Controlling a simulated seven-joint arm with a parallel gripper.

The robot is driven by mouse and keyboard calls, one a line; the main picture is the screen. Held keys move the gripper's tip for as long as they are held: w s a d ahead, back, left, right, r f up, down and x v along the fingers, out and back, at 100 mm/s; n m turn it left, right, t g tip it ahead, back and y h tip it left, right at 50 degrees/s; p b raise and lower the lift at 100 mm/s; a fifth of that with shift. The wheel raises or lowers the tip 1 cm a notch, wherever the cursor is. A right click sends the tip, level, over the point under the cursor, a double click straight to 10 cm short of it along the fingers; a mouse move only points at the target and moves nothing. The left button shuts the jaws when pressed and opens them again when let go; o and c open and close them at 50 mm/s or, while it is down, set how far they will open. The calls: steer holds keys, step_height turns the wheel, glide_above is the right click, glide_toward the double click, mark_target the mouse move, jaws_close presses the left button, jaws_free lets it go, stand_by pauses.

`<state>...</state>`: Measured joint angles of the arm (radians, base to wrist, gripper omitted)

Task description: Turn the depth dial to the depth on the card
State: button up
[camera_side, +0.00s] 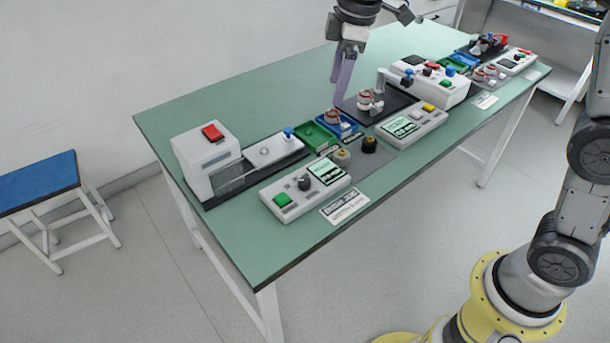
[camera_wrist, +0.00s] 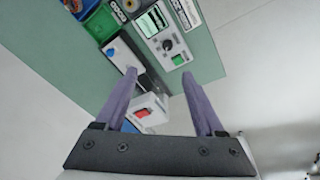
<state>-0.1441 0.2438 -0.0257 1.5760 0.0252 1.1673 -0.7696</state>
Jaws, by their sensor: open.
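The likely depth dial is a black knob (camera_side: 305,183) on a white control box (camera_side: 283,206) with a lit screen and a green button. The knob also shows in the wrist view (camera_wrist: 167,44). A printed white card (camera_side: 345,206) lies on the table in front of the box; its text is too small to read. It also shows at the top of the wrist view (camera_wrist: 186,13). My gripper (camera_side: 341,98) is open and empty, high above the table and behind the box. Its two purple fingers are spread in the wrist view (camera_wrist: 159,73), touching nothing.
A white machine with a red switch (camera_side: 212,132) stands left of the control box. Green and blue trays (camera_side: 315,136) lie behind it, with a second box (camera_side: 411,125) to the right. More stations fill the table's far right. The table's back left is clear.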

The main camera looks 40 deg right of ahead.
steer(key=w+a+f+g, duration=0.1)
steer(key=w+a+f, duration=0.25)
steer(key=f, duration=0.25)
steer(key=g, duration=0.1)
glide_toward(305, 180)
steer(key=shift+n, duration=0.4)
steer(key=f, duration=0.8)
steer(key=shift+a+f, duration=0.3)
steer(key=shift+f, duration=0.05)
steer(key=shift+c, duration=0.3)
jaws_close()
